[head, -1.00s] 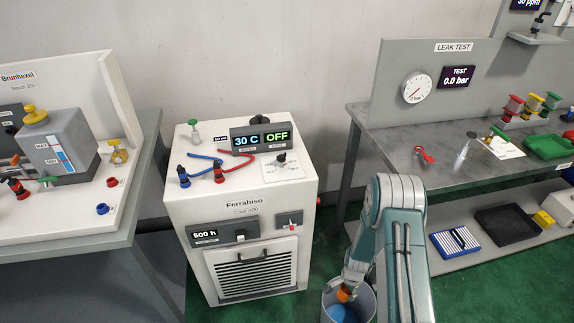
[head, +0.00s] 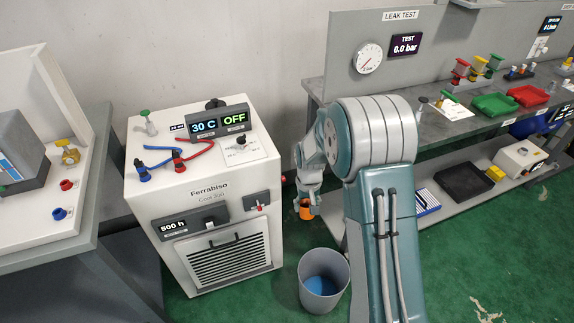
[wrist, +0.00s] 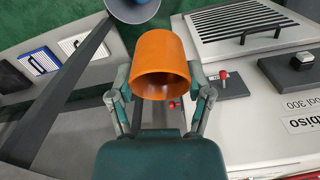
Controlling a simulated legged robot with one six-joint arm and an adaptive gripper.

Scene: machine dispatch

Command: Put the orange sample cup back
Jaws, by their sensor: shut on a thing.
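The orange sample cup (wrist: 160,62) is between the fingers of my gripper (wrist: 160,90) in the wrist view, its open mouth turned toward the camera, and it looks empty. My gripper is shut on it. In the head view the orange cup (head: 306,210) hangs at the end of my arm, to the right of the Ferrabiso machine and above and behind the grey bucket. My gripper (head: 307,203) is small there and partly hidden by the cup and arm.
The grey bucket (head: 311,264) with blue liquid stands on the green floor. The Ferrabiso machine (head: 190,220) is to its left. The leak test bench (head: 440,130) is at the right, with coloured trays above and a lower shelf (head: 425,185). Part of the bench is behind my arm.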

